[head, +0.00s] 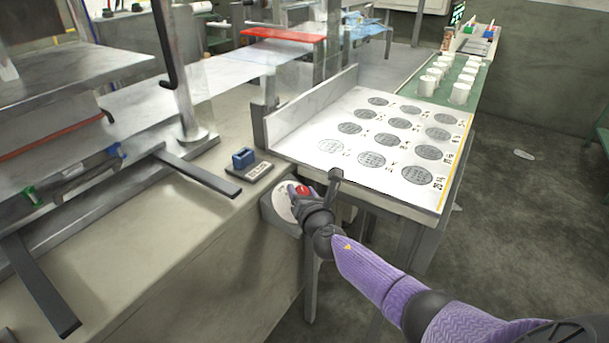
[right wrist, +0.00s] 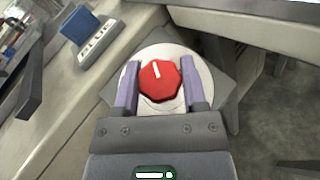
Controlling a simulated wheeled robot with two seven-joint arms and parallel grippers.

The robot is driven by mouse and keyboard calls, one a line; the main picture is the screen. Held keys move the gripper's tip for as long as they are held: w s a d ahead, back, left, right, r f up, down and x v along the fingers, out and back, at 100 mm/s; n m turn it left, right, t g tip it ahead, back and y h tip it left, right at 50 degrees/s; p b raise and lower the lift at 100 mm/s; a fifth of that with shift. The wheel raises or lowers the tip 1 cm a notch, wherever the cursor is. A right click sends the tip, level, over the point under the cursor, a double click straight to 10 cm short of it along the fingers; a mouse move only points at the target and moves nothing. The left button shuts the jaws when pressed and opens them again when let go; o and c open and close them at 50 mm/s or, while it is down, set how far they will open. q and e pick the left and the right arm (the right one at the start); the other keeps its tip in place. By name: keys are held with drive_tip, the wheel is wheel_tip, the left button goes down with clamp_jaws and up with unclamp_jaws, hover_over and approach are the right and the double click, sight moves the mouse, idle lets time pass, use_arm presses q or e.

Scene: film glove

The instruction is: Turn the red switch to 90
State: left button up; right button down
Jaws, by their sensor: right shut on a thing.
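The red switch (right wrist: 160,82) is a faceted knob with a white pointer line on a round white dial, in the middle of the right wrist view. Its line points up, tilted slightly left there. In the head view the red switch (head: 303,190) shows partly, at the bench's right edge. My right gripper (right wrist: 166,88) is shut on the knob, with one purple finger on each side. It also shows in the head view (head: 299,194), reaching in from the lower right. The dial's markings are too small to read. My left gripper is not in view.
A blue switch (head: 243,157) on a small grey plate sits on the bench (head: 215,235) just behind the dial. A white board (head: 345,115) with grey discs stands close behind my right gripper.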

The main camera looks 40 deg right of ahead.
drive_tip(key=shift+r+m+g+h+p, duration=0.35)
drive_tip(key=shift+m+g+h+p, duration=0.25)
drive_tip(key=shift+m+h+p, duration=0.4)
drive_tip(key=shift+f+m+g+h, duration=0.1)
drive_tip(key=shift+m+g+h, duration=0.25)
drive_tip(key=shift+m, duration=0.35)
drive_tip(key=shift+f+m+g+h+p, duration=0.1)
drive_tip(key=shift+m+g+h+p, duration=0.3)
drive_tip(key=shift+m+g, duration=0.5)
drive_tip(key=shift+m+g+h, duration=0.35)
drive_tip(key=shift+m+g, duration=0.1)
drive_tip(key=shift+m, duration=0.05)
drive_tip(key=shift+f+m+g+h, duration=0.15)
drive_tip(key=shift+m+g+h, duration=0.25)
drive_tip(key=shift+m+g, duration=0.5)
drive_tip(key=shift+m+g+b, duration=0.65)
drive_tip(key=shift+m+g, duration=0.35)
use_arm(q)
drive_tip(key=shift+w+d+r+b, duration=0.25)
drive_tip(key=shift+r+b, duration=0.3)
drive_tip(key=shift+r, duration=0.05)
use_arm(e)
drive_tip(key=shift+m+g+h, duration=0.3)
drive_tip(key=shift+m+g, duration=0.6)
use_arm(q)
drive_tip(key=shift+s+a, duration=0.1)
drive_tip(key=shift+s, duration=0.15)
